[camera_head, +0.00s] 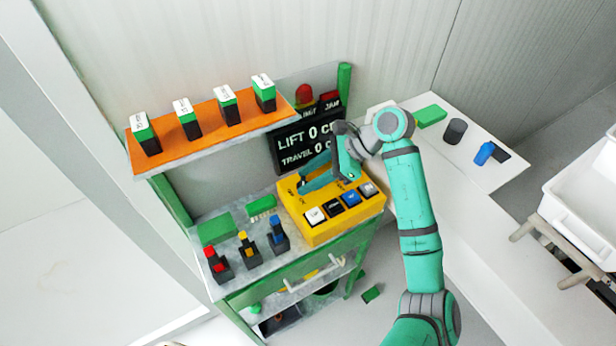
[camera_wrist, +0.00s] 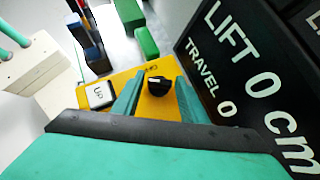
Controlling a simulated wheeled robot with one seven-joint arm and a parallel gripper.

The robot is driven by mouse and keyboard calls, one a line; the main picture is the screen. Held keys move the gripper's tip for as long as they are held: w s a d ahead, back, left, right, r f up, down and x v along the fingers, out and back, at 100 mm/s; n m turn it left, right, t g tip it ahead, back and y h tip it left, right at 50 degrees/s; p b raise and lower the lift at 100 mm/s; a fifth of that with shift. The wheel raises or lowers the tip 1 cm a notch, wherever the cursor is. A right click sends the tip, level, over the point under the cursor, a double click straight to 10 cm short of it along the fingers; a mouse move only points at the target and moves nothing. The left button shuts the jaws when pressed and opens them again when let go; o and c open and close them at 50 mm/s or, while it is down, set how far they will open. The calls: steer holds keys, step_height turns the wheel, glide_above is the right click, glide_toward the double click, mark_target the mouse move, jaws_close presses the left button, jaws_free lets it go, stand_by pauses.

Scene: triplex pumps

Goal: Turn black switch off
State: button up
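The black switch (camera_wrist: 158,86) is a round rotary knob with a white pointer mark on top of the yellow control box (camera_head: 303,226). In the wrist view my gripper (camera_wrist: 161,78) is open, with one finger on each side of the knob. Gaps show between the knob and both fingers, so it is not clamped. In the head view my gripper (camera_head: 304,181) reaches down at the box's back left, and its fingers largely cover the knob. A white button marked UP (camera_wrist: 99,95) lies left of the knob in the wrist view.
White, black, blue and grey buttons (camera_head: 334,208) line the box's front. A display reading LIFT and TRAVEL (camera_head: 292,146) stands close behind. Several small toggle units (camera_head: 249,252) sit left of the box, and an orange shelf (camera_head: 210,122) hangs above them.

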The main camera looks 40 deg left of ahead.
steer(key=c, duration=0.8)
steer(key=shift+o, duration=0.2)
steer(key=m+t, duration=0.1)
steer(key=m, duration=0.1)
steer(key=m+t+y, duration=0.1)
steer(key=m+t, duration=0.2)
steer(key=m, duration=0.1)
steer(key=shift+s+d+y, duration=0.15)
steer(key=shift+s+y, duration=0.25)
steer(key=m+t, duration=0.1)
steer(key=m, duration=0.1)
steer(key=m+t, duration=0.3)
steer(key=shift+s+m+t+h, duration=0.3)
steer(key=shift+m+t, duration=0.1)
